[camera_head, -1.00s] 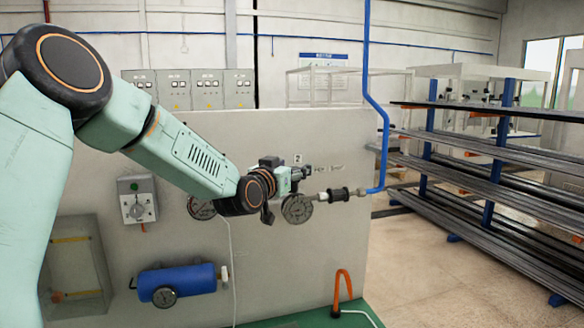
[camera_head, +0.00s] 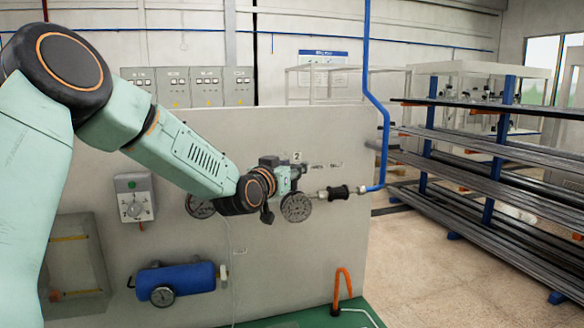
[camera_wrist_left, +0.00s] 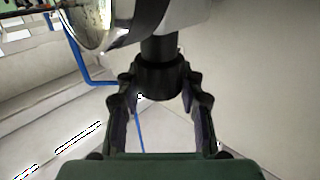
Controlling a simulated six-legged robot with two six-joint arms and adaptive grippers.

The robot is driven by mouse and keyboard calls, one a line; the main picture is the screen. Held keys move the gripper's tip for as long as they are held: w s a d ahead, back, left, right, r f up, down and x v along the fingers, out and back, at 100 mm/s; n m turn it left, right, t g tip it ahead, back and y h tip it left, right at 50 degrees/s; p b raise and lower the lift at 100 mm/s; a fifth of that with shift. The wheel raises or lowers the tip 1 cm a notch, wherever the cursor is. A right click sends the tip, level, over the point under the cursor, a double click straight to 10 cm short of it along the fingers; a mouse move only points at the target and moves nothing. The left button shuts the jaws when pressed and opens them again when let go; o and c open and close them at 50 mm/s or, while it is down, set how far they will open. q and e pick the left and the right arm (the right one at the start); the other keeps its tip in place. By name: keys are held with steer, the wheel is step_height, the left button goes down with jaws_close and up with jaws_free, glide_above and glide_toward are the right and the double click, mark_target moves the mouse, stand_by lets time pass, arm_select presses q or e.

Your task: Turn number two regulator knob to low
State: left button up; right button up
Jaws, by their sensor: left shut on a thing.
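My left gripper (camera_head: 296,171) is up against the grey panel, just below a label with the number 2 (camera_head: 297,156). In the left wrist view the two fingers (camera_wrist_left: 160,88) close on both sides of a black round knob (camera_wrist_left: 159,72), the number two regulator knob. A metal regulator body (camera_wrist_left: 150,22) stands behind the knob. In the head view the gripper hides the knob, so its pointer and setting cannot be read. Small dark markings (camera_head: 326,165) sit right of the gripper. A round gauge (camera_head: 296,208) hangs just below it. My right gripper is not in view.
A blue pipe (camera_head: 376,110) runs down to a fitting (camera_head: 340,192) right of the gauge. A dial box (camera_head: 136,197) and a blue cylinder (camera_head: 176,281) are left on the panel (camera_head: 245,140). A rack of bars (camera_head: 489,150) stands at the right, with clear floor before it.

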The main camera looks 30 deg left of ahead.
arm_select(q)
steer(key=shift+r+n+y, duration=0.25)
steer(key=shift+n+y, duration=0.15)
steer(key=shift+y, duration=0.2)
steer(key=n+y, duration=0.1)
steer(key=y, duration=0.1)
steer(key=shift+n+g+y+p, duration=0.3)
steer(key=shift+g+y, duration=0.1)
steer(key=n+g+y+p, duration=0.1)
steer(key=n+y, duration=0.1)
steer(key=y, duration=0.1)
steer(key=n+g+y+p, duration=0.1)
steer(key=n+g+y, duration=0.1)
steer(key=y, duration=0.1)
steer(key=shift+w+r+n, duration=0.1)
steer(key=shift+r+n, duration=0.05)
steer(key=shift+n, duration=0.15)
steer(key=n+g+y, duration=0.2)
steer(key=shift+g+p, duration=0.3)
steer(key=shift+g, duration=0.1)
steer(key=shift+n+g+y, duration=0.6)
steer(key=shift+g, duration=0.2)
steer(key=shift+a+n, duration=0.1)
steer(key=shift+n, duration=0.2)
steer(key=o, duration=0.8)
steer(key=shift+g, duration=0.3)
steer(key=o, duration=0.4)
steer(key=shift+s+d, duration=0.25)
steer(key=shift+s, duration=0.05)
